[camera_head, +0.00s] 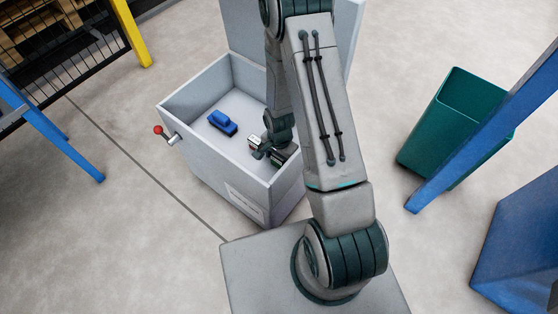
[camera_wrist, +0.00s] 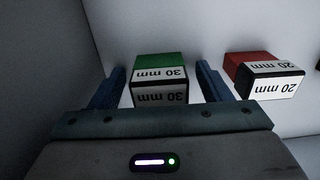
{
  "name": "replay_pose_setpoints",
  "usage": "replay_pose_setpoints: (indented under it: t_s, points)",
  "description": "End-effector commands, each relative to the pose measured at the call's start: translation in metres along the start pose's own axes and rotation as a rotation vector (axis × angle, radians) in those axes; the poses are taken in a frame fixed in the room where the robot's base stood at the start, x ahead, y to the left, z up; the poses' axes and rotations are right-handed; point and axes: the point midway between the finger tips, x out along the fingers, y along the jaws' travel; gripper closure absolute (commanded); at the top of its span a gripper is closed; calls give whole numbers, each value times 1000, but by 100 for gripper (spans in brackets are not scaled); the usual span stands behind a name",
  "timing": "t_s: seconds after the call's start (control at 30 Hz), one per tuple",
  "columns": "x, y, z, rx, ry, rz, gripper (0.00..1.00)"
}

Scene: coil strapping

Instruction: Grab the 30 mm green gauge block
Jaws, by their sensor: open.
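The green gauge block (camera_wrist: 160,65) carries "30 mm" labels on two faces, which appear upside down in the wrist view. It stands inside the grey box (camera_head: 180,97). My gripper (camera_wrist: 160,85) is open, with one blue finger on each side of the green block. A gap shows between the block and each finger, so they look apart. In the head view my gripper (camera_head: 272,152) is down inside the box, near its front right wall. The green block is mostly hidden there by my gripper.
A red block (camera_wrist: 262,72) labelled 20 mm stands close to the right finger in the wrist view. A blue object (camera_head: 222,122) lies on the box floor. A red-knobbed lever (camera_head: 159,130) sticks out of the box's left side. A green bin (camera_head: 450,122) stands at right.

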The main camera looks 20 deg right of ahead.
Motion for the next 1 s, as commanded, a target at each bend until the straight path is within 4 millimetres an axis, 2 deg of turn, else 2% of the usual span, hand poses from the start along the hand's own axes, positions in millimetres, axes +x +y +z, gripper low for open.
replay_pose_setpoints:
  t_s: [0.03, 0.2, 0.23, 0.47, 0.57, 1.0]
  points:
    - [0, 0, 0, 0, 0, 0, 29]
    - [-1, 0, 0, 0, 0, 0, 76]
    - [-1, 0, 0, 0, 0, 0, 80]
    - [-1, 0, 0, 0, 0, 0, 79]
    - [-8, 0, 0, -1, 1, -1, 79]
    - [-89, -1, 0, -1, 2, -2, 79]
